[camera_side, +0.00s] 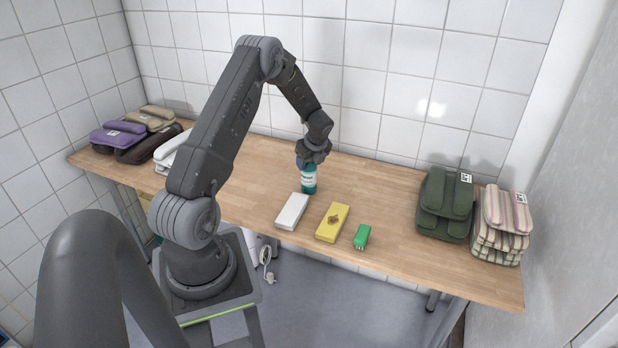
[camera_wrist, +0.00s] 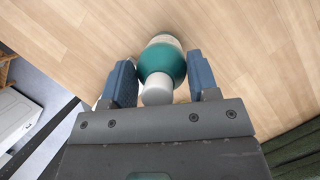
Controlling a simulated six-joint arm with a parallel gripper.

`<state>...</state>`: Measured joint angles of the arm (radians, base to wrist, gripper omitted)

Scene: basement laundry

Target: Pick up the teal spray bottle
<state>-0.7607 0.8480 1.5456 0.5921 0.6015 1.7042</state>
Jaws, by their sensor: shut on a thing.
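The teal spray bottle (camera_side: 309,182) has a pale label and stands upright on the wooden table, or very close above it; I cannot tell which. My gripper (camera_side: 312,160) is over its top in the side view and hides its upper part. In the wrist view the bottle (camera_wrist: 163,62) shows its teal shoulder and whitish cap between the two blue-grey fingers of my gripper (camera_wrist: 162,85). The fingers are shut on the bottle near its upper part.
Dark green folded cloths (camera_side: 445,204) and striped ones (camera_side: 502,225) are at right. More folded cloths (camera_side: 118,138) lie at left.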

